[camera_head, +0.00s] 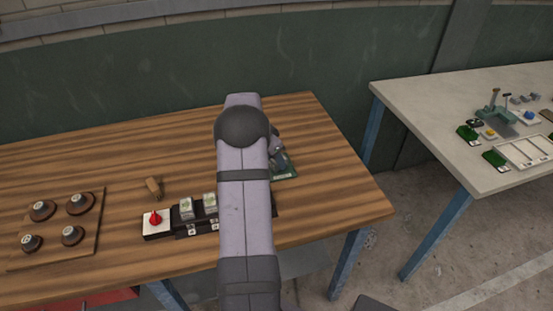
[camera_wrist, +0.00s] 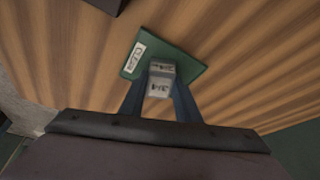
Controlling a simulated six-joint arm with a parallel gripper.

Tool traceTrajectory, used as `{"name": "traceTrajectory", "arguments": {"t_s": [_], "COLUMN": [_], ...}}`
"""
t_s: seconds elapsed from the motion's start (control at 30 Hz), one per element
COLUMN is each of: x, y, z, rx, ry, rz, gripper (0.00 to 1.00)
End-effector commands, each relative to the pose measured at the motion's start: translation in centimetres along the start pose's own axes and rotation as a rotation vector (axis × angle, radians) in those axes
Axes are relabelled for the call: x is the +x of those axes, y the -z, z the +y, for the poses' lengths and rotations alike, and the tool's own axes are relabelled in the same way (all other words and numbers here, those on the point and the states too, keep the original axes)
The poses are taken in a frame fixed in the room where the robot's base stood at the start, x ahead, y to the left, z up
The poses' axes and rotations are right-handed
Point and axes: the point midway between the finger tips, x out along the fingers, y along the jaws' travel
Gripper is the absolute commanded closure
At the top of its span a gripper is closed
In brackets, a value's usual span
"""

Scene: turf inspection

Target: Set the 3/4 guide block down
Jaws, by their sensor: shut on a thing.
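My gripper (camera_wrist: 160,85) is shut on a pale grey block (camera_wrist: 159,78) marked 3/4, held between its two blue fingers. The block is over a green pad (camera_wrist: 190,66) with a white label (camera_wrist: 134,56) that seems to read CLEAN. I cannot tell whether the block touches the pad. In the head view the pad (camera_head: 286,172) lies near the right end of the wooden table; my arm hides most of the gripper (camera_head: 279,160) and the block there.
A dark rack with two pale blocks (camera_head: 186,208) and a red knob (camera_head: 155,218) stands at the table's front. A board (camera_head: 57,228) with several round pieces lies left, a small brown thing (camera_head: 153,186) behind the rack. A pale table (camera_head: 430,105) stands right, across a gap.

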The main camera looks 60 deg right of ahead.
Motion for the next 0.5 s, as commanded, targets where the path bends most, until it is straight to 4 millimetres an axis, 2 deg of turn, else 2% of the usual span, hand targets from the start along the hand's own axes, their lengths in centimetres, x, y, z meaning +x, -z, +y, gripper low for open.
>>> {"name": "traceTrajectory", "arguments": {"t_s": [0.03, 0.07, 0.1, 0.13, 0.5], "x": [0.23, 0.17, 0.11, 0.11, -0.09], "y": [-0.07, -0.06, -0.04, -0.05, 0.04], "z": [-0.03, -0.01, -0.01, 0.0, -0.01], "rx": [0.0, 0.0, 0.0, 0.0, 0.0], "ry": [0.001, 0.0, 0.0, 0.0, 0.0], "rz": [0.001, 0.0, 0.0, 0.0, 0.0], "gripper": [0.93, 0.66, 0.56, 0.52, 0.52]}}
